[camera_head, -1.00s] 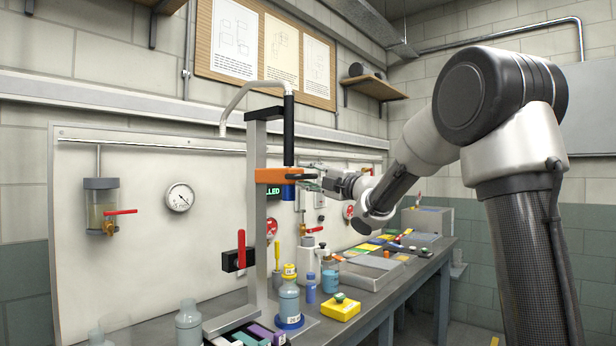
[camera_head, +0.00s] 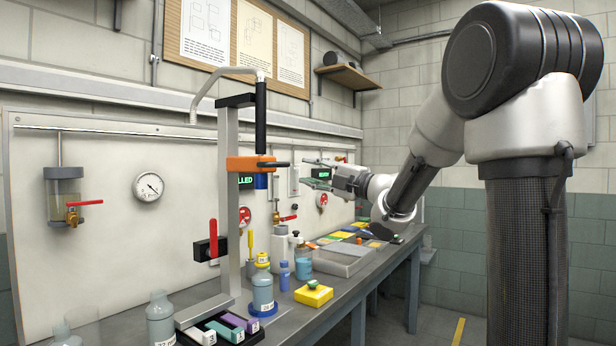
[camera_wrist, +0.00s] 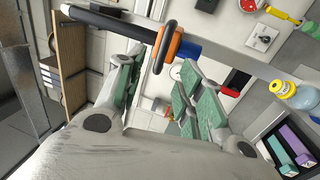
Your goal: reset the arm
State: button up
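My gripper (camera_head: 316,175) is open and empty in the head view, to the right of the orange clamp (camera_head: 250,163) on the metal stand (camera_head: 228,210). A clear gap separates my fingers from the clamp. The clamp holds an upright black tube (camera_head: 261,120) with a blue lower end. In the wrist view my gripper (camera_wrist: 160,75) shows two spread green-padded fingers. The orange clamp (camera_wrist: 168,45) and black tube (camera_wrist: 110,25) lie beyond the fingertips there, with nothing between the pads.
Below stand several bottles (camera_head: 262,290), a yellow block (camera_head: 313,294) and a rack of coloured blocks (camera_head: 225,328). A grey tray (camera_head: 343,260) lies further along the bench. The floor right of the bench looks clear.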

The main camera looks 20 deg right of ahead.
jog(key=w+d+f+m+g+h, duration=0.2)
jog(key=d+f+m+h, duration=0.85)
jog(key=f, duration=0.25)
jog(key=s+d+f+m+g+h, duration=0.3)
jog(key=s+d+f+m+g, duration=0.1)
jog(key=s+d+f+m, duration=0.3)
jog(key=s+a+f+m+g, duration=0.1)
jog(key=s+f+m+g, duration=0.2)
jog(key=s, duration=0.7)
jog(key=s+a+f+m+g, duration=0.2)
jog(key=s+m+g, duration=0.15)
jog(key=s, duration=0.65)
jog(key=s+a+r+m+y, duration=0.1)
jog(key=s+a, duration=0.5)
jog(key=s, duration=0.3)
jog(key=shift+s+a+r+y, duration=0.2)
jog(key=shift+s+r+y, duration=0.15)
jog(key=shift+s, duration=0.05)
